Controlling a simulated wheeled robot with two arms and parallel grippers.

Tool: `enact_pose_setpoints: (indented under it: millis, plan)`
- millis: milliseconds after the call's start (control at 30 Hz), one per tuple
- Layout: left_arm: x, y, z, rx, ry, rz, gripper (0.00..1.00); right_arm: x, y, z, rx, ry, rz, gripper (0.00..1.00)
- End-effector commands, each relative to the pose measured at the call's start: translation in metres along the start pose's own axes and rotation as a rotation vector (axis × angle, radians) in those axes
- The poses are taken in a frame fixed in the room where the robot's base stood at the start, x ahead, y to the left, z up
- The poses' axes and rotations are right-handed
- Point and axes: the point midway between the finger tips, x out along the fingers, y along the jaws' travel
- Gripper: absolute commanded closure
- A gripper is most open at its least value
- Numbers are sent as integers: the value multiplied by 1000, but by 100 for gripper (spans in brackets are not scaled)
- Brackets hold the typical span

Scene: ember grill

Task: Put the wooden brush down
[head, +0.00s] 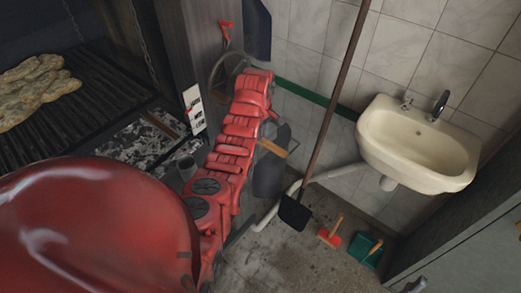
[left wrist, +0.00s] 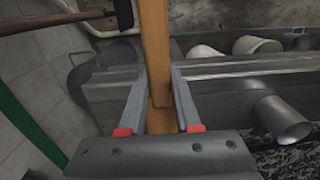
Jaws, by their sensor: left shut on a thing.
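My left arm reaches up the middle of the head view, and its gripper is largely hidden behind the red arm links there. The wooden brush shows as a short tan wooden piece (head: 272,148) sticking out to the right of the arm. In the left wrist view my left gripper (left wrist: 161,88) is shut on the brush's wooden handle (left wrist: 155,45), which runs between the two grey fingers and out of the top of the picture. The brush's bristle end cannot be made out. My right gripper is not in view.
A grill (head: 95,112) with flatbreads (head: 38,88) is at left, above a tray of ash (head: 145,138). A black-bladed tool (head: 295,212) leans by the tiled wall. A sink (head: 425,150) hangs at right.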

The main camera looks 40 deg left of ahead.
Motion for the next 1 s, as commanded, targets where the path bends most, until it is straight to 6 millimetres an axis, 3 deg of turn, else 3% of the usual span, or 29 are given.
enact_pose_setpoints:
  millis: [300, 433, 533, 967, 1000]
  plan:
    - [2, 8, -6, -1, -2, 0, 100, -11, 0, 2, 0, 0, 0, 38]
    - [15, 6, -5, -1, -5, -5, 100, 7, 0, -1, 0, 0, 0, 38]
    - [26, 7, -5, 0, -3, -1, 100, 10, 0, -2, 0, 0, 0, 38]
    - [39, 7, -6, 0, -1, 1, 100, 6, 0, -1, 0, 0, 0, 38]
    - [38, 7, -6, 0, -1, 1, 63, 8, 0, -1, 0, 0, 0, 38]
